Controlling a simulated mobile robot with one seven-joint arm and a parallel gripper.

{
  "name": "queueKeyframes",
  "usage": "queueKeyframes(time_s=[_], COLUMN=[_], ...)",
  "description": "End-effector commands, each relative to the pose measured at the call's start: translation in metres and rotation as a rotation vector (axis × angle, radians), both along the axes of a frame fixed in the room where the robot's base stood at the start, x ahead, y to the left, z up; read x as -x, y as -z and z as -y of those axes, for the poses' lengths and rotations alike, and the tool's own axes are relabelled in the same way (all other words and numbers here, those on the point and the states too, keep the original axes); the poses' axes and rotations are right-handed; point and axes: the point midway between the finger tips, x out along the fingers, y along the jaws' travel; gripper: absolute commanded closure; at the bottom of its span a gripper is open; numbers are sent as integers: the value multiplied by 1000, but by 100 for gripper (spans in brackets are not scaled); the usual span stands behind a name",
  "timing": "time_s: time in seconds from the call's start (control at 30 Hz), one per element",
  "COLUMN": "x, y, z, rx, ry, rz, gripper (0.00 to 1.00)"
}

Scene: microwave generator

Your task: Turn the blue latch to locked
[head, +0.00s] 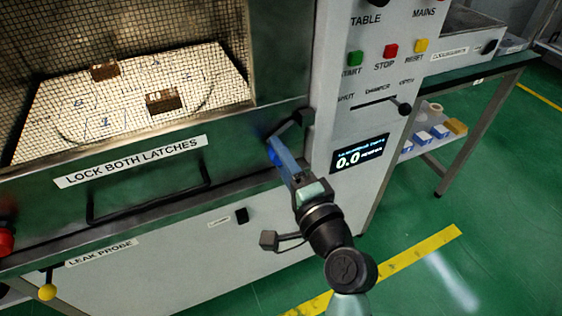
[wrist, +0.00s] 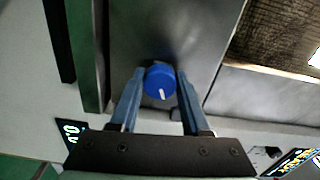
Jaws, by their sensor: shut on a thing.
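The blue latch (wrist: 159,76) is a round blue knob with a short white mark, on the dark metal door front in the wrist view. The mark lies nearly upright in that picture, on the knob's lower half. My gripper (wrist: 160,80) has one blue-grey finger on each side of the knob and is shut on it. In the head view my gripper (head: 277,150) reaches the right end of the door's lower rail, beside the control panel. There the fingers largely hide the latch. The "LOCK BOTH LATCHES" label (head: 136,161) is on the door left of my gripper.
A black door handle (head: 150,195) lies left of my gripper. A red knob (head: 5,241) shows at the far left edge. The control panel (head: 343,105), with buttons, slider and a "0.0" display (head: 360,154), stands close on the right. Green floor is open in front.

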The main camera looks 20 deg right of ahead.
Motion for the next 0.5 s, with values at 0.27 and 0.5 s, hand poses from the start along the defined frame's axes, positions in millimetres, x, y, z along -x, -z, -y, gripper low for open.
queueKeyframes(time_s=[0.27,0.5], x=[-1,-1], y=[-3,-4], z=[-1,0], rx=[82,98], ry=[0,0], rz=[11,11], gripper=[100,100])
